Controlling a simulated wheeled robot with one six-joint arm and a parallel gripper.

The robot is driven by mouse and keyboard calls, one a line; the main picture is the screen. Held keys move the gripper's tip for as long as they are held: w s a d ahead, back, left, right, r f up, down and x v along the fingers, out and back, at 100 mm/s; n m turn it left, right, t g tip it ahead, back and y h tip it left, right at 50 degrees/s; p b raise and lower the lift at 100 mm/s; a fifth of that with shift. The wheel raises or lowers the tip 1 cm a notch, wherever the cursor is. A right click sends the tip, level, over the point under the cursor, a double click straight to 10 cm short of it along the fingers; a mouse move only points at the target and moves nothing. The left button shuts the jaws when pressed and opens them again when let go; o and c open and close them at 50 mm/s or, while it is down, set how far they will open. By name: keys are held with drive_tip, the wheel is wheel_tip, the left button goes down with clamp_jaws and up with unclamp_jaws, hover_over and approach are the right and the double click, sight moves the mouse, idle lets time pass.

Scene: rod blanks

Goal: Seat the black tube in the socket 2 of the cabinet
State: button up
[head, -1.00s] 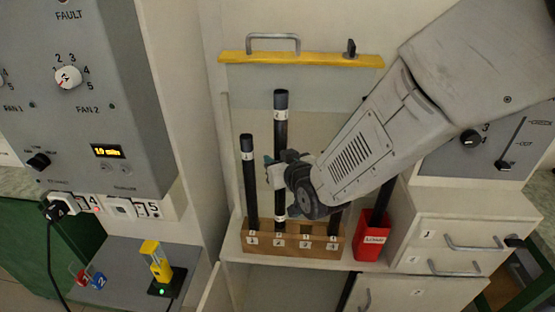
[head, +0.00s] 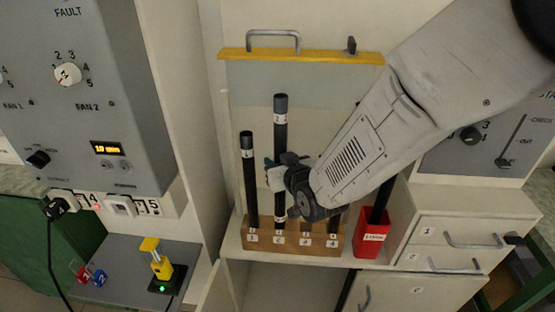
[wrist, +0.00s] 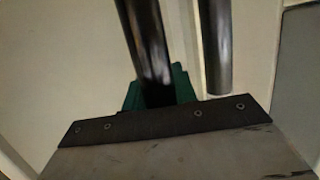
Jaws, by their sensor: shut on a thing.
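A tall black tube with a grey top (head: 281,125) stands near upright over the number 2 place of a wooden socket block (head: 318,243) in the cabinet. My gripper (head: 273,174) is shut on this tube at about mid-height, coming from the right. In the wrist view the tube (wrist: 146,40) runs between the green fingers. The tube's lower end meets the block's top by socket 2 (head: 279,231); I cannot tell how deep it sits.
Another black tube (head: 249,185) stands in socket 1, close left of the held one. A short dark tube shows at socket 4, partly behind my arm. A red bin (head: 371,238) with a dark tube stands right of the block. A yellow-edged raised panel (head: 300,55) is above.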

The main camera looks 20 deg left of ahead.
sight(283, 195)
wheel_tip(283, 195, down, 9)
drive_tip(key=shift+f, duration=0.2)
idle(3.1)
drive_tip(key=o, duration=1.1)
drive_tip(key=shift+o, duration=0.2)
drive_tip(key=v, duration=0.7)
drive_tip(key=shift+s+d, duration=0.15)
drive_tip(key=shift+s, duration=0.05)
drive_tip(key=shift+s+d, duration=0.1)
drive_tip(key=shift+f, duration=0.1)
